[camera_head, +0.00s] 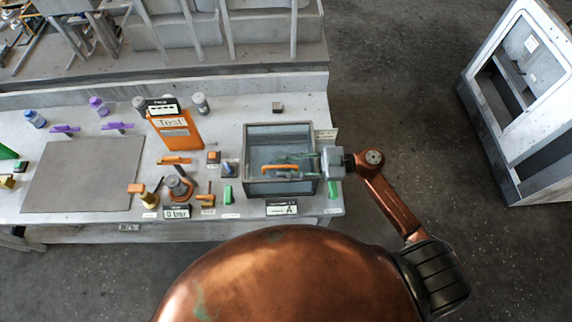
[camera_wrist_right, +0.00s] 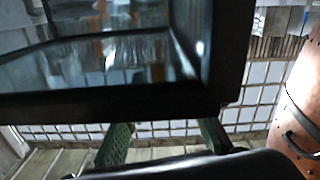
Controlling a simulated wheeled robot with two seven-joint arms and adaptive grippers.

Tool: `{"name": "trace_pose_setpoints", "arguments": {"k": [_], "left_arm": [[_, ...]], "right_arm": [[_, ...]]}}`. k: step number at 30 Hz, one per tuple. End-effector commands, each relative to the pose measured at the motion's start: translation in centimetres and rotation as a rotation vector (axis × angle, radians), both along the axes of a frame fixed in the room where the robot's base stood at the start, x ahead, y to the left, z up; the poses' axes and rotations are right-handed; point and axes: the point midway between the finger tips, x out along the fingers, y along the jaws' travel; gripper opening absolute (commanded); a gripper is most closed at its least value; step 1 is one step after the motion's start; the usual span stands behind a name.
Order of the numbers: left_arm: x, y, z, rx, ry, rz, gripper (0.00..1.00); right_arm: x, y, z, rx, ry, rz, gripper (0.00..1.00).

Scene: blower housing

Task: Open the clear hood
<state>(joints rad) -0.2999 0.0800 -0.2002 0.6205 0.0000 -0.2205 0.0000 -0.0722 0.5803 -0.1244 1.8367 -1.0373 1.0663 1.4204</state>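The clear hood (camera_head: 262,134) is a glassy box with a dark frame near the front right of the bench. An orange bar, apparently its handle (camera_head: 281,167), shows at its middle. My right gripper (camera_head: 292,161) reaches in from the right and overlaps the hood. In the right wrist view, the hood's dark frame (camera_wrist_right: 120,103) fills the upper part. The two green fingers (camera_wrist_right: 165,135) stand well apart, and their tips are hidden behind that frame. I see nothing held between them. Whether they touch the hood or handle I cannot tell. My left gripper is out of view.
An orange test board (camera_head: 176,133) and several small labelled parts stand left of the hood. A grey mat (camera_head: 82,175) covers the bench's left side. A black label A (camera_head: 282,208) sits in front of the hood. A large pale frame (camera_head: 520,100) stands on the floor at right.

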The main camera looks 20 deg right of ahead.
Motion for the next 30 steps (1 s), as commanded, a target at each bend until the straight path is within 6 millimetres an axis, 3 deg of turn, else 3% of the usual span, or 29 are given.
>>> {"name": "trace_pose_setpoints", "arguments": {"k": [6, 17, 30], "left_arm": [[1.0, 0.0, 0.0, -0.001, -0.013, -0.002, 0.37], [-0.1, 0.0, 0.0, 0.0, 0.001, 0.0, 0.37], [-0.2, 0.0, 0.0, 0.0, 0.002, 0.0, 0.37]], "right_arm": [[0.0, 0.0, 0.0, 0.0, 0.0, -0.001, 0.25], [0.0, -0.1, 0.0, 0.0, 0.0, -0.001, 0.0], [0.0, -0.1, 0.0, 0.0, -0.001, -0.001, 0.0]]}}
